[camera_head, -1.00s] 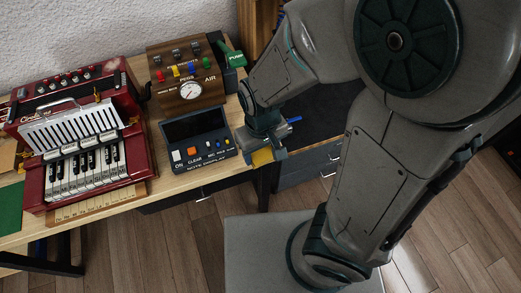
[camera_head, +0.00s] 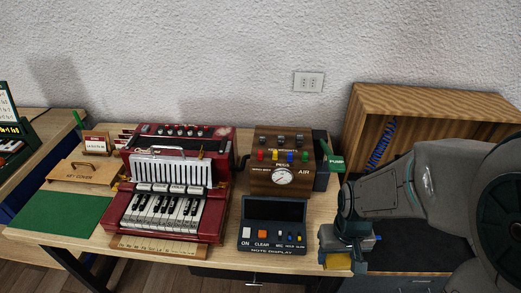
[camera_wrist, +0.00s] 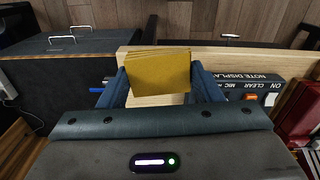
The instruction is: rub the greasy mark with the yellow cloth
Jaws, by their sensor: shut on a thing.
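The yellow cloth (camera_wrist: 158,72) is a folded, flat pad held between the two fingers of my gripper (camera_wrist: 157,92) in the wrist view. In the head view the cloth (camera_head: 337,262) hangs below my gripper (camera_head: 345,242), at the right end of the bench, right of the note display box. My gripper is shut on it. The red accordion (camera_head: 165,225) stands on the bench to the left, apart from my gripper. A pale patch (camera_head: 221,132) shows at its upper right corner; I cannot tell whether it is the greasy mark.
The note display box (camera_head: 272,238) and the wooden AIR box (camera_head: 283,180) with its gauge stand between accordion and gripper. A green mat (camera_head: 60,212) and wooden key cover (camera_head: 88,175) lie left. A wooden shelf (camera_head: 430,100) stands at right.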

